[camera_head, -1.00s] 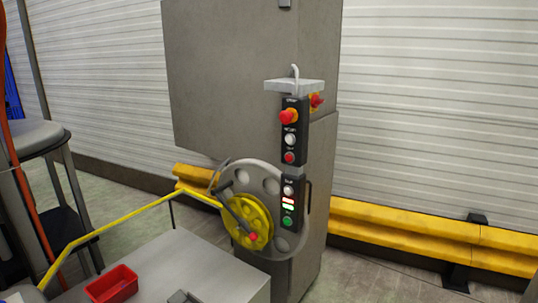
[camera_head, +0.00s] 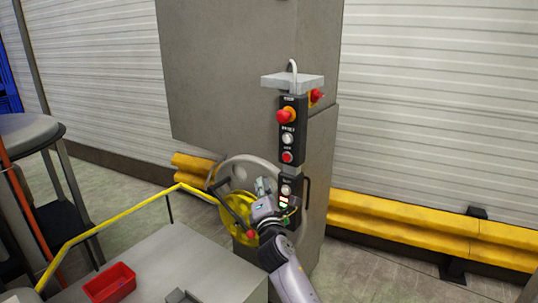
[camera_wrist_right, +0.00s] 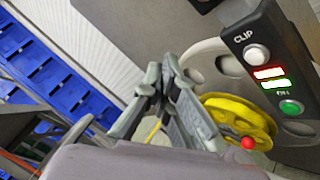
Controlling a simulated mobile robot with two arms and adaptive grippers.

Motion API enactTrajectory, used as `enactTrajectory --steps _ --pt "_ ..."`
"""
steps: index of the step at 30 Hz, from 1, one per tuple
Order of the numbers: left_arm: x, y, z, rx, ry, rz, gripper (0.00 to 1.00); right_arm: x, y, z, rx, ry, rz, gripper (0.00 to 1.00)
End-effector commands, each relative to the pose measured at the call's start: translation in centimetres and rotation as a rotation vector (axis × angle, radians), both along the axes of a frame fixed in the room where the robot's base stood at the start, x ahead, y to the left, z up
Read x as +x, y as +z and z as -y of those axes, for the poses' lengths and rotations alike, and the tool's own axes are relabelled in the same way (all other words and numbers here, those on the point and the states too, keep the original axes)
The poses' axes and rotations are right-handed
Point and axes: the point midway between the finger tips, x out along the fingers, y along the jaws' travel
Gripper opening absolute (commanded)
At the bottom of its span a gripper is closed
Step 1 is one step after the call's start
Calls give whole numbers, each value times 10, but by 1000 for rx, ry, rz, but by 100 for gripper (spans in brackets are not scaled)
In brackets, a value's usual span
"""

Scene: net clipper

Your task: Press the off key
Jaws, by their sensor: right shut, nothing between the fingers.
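The control post on the grey machine has an upper black box (camera_head: 301,145) and a lower black box (camera_wrist_right: 252,40). The upper box carries a red mushroom knob (camera_head: 285,115), a white button (camera_head: 287,139) under a "RESET" label, and a red button (camera_head: 287,157) whose label is too small to read. The lower box has a white "CLIP" button (camera_wrist_right: 257,54), red and green lit windows (camera_wrist_right: 272,79) and a green "ON" button (camera_wrist_right: 291,107). My right gripper (camera_head: 262,186) is shut and empty, left of the lower box and below the red button. My left gripper is out of view.
A grey handwheel with a yellow hub (camera_wrist_right: 238,116) and a red-knobbed crank sits behind my right gripper. A yellow rail (camera_head: 110,225), a grey worktop (camera_head: 205,265) and a red bin (camera_head: 110,283) lie at lower left. A yellow barrier (camera_head: 400,228) runs along the wall.

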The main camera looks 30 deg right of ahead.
Motion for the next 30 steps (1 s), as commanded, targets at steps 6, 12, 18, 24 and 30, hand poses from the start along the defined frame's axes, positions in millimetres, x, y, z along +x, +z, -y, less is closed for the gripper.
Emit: enactTrajectory --steps 6,12,18,24,30 --pt "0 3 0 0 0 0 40 -4 25 4 -45 -24 26 0" --pt "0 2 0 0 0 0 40 -4 26 4 -47 -24 27 0" --pt "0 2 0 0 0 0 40 -3 25 6 -47 -24 27 0" --pt "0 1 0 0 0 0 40 4 25 23 -47 -24 25 0" --pt "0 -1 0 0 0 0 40 15 25 51 -47 -24 25 0"
